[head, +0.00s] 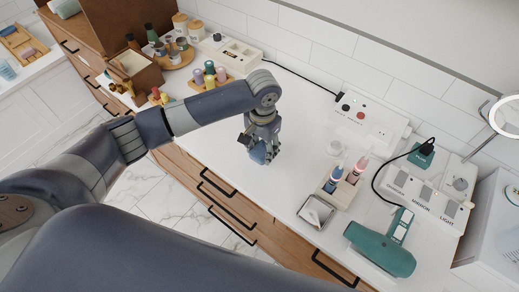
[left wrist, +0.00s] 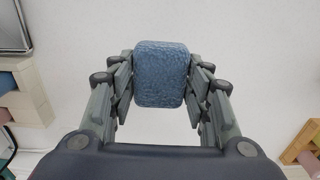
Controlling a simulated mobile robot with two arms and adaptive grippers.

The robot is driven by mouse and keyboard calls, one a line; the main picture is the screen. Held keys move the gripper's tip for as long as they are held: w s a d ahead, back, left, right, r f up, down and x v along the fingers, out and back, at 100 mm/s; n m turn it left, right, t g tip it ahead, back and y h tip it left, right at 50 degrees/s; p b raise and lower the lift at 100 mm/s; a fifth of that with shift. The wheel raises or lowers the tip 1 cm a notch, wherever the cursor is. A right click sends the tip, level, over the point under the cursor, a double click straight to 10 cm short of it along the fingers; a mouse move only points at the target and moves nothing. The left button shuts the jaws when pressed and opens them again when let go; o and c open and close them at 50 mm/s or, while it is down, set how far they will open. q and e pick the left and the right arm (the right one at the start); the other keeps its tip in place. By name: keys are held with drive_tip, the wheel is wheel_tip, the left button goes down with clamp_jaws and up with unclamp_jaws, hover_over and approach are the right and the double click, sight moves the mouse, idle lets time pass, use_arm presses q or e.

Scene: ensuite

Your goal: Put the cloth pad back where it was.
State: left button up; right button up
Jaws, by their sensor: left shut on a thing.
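My left gripper (head: 262,146) reaches down over the white counter (head: 235,120). In the left wrist view its fingers (left wrist: 160,80) are shut on a blue, textured cloth pad (left wrist: 161,72), gripping its two sides. In the head view the cloth pad (head: 258,154) shows only partly at the fingertips, and I cannot tell whether it touches the counter. My right gripper is not in view.
To the right stand a holder with bottles (head: 344,183), a small square tray (head: 316,212) and a green hair dryer (head: 380,250). A switch box (head: 365,118) sits by the wall. Several coloured bottles (head: 210,75) stand at the back left. Counter around the gripper is clear.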

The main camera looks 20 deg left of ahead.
sight(259, 146)
use_arm(q)
drive_tip(key=shift+w+a, duration=0.4)
drive_tip(key=shift+a, duration=0.2)
wheel_tip(259, 146, down, 3)
drive_tip(key=shift+d+r+p, duration=0.1)
drive_tip(key=shift+p, duration=0.6)
drive_tip(key=shift+f, duration=0.4)
drive_tip(key=shift+s, duration=0.1)
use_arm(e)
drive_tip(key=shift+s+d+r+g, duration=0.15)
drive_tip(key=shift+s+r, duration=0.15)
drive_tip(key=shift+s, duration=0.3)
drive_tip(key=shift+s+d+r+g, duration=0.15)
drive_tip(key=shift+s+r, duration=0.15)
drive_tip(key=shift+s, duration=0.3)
use_arm(q)
drive_tip(key=o, duration=0.9)
drive_tip(key=shift+f, duration=0.15)
drive_tip(key=shift+o, duration=0.2)
wheel_tip(259, 146, up, 11)
drive_tip(key=shift+r+b, duration=0.1)
drive_tip(key=shift+b, duration=0.75)
drive_tip(key=shift+r, duration=0.55)
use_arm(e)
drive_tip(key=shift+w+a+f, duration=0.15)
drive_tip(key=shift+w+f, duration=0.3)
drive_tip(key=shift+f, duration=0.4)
